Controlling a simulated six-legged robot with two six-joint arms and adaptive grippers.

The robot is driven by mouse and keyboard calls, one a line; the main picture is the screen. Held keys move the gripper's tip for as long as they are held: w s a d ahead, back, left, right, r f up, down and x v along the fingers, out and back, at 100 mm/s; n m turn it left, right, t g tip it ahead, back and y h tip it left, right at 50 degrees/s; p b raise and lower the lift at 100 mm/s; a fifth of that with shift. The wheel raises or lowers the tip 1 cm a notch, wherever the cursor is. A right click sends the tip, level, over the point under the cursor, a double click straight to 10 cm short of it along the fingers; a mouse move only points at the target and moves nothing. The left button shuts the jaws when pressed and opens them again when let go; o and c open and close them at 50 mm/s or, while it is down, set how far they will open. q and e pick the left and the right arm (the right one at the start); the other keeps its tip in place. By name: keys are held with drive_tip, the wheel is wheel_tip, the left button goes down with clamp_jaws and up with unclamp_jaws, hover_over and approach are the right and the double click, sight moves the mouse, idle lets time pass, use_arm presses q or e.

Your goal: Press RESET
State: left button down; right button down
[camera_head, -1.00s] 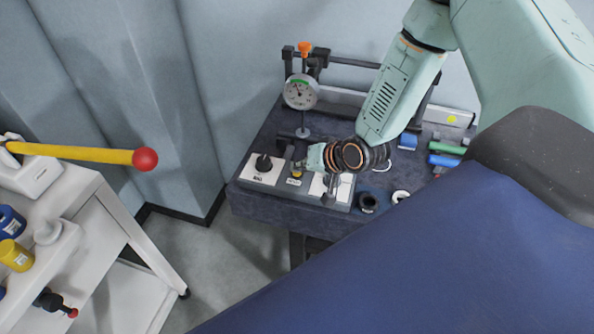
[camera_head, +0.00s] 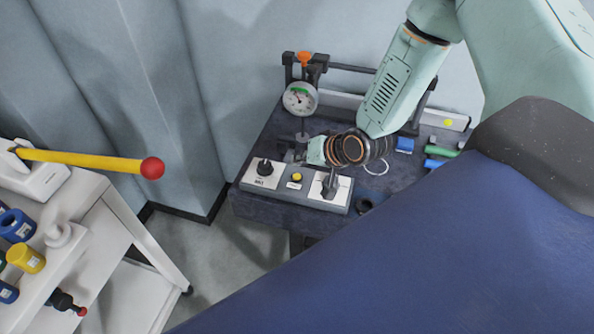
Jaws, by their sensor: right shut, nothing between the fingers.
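A yellow round button (camera_head: 296,177) sits in the middle of a grey control panel (camera_head: 284,191), above a small white label too small to read. It stands between a black knob (camera_head: 264,167) on a white plate and a dark lever switch (camera_head: 330,184) on another white plate. My right gripper (camera_head: 289,156) is shut and empty, reaching in from the right. In the picture its dark fingers lie just above and behind the button, apart from it, and the button shows fully. The fingertips are small and blend with the dark table. My left gripper is out of view.
A dial gauge (camera_head: 299,99) on a dark stand rises behind the panel.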

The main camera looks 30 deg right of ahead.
sight(302, 192)
wheel_tip(302, 192, up, 2)
drive_tip(key=shift+r+p, duration=0.25)
drive_tip(key=shift+p, duration=0.6)
drive_tip(key=shift+f, duration=0.1)
drive_tip(key=shift+n+g+h, duration=0.3)
drive_tip(key=shift+n+g, duration=0.1)
drive_tip(key=shift+g, duration=0.1)
drive_tip(key=s+f, duration=0.1)
drive_tip(key=s+a+b, duration=0.1)
drive_tip(key=s+f, duration=0.1)
drive_tip(key=shift+s+a+f, duration=0.25)
drive_tip(key=shift+s+f, duration=0.05)
drive_tip(key=shift+f, duration=0.05)
drive_tip(key=s+a+f+n+g+h+b, duration=0.1)
drive_tip(key=s+a+f+n+g+b, duration=0.1)
drive_tip(key=s+f+b, duration=0.8)
drive_tip(key=s+a+f+n+g+h+b, duration=0.1)
drive_tip(key=s+a+f+g+b, duration=0.4)
drive_tip(key=s+f+b, duration=0.5)
drive_tip(key=s+f+n, duration=0.1)
drive_tip(key=s+f, duration=0.6)
drive_tip(key=shift+s+n+g+b, duration=0.25)
drive_tip(key=shift+n+g+b, duration=0.05)
drive_tip(key=shift+g+b, duration=0.1)
drive_tip(key=shift+d+f, duration=0.1)
